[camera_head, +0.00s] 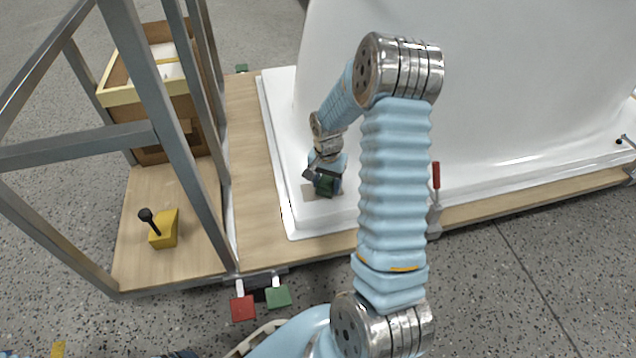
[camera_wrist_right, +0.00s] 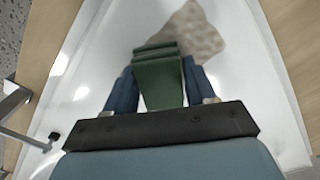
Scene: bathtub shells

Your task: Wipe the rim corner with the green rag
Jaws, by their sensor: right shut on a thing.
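My right gripper (camera_head: 323,177) is over the near left corner of the white tub rim (camera_head: 305,218). In the right wrist view its two blue fingers are shut on the green rag (camera_wrist_right: 158,80), a folded dark green block. In the head view the rag (camera_head: 327,186) shows small at the gripper's tip. A greyish-brown stain patch (camera_wrist_right: 188,36) lies on the white rim just beyond the rag, partly hidden by it. The stain also shows beside the gripper in the head view (camera_head: 308,192). I cannot tell whether the rag touches the rim. My left gripper is not in view.
The white tub shell (camera_head: 480,90) rises behind the rim on a wooden board (camera_head: 250,170). A grey metal frame (camera_head: 150,80), a wooden box (camera_head: 160,95) and a yellow block (camera_head: 164,230) stand left. A red-handled clamp (camera_head: 436,185) stands at the near edge.

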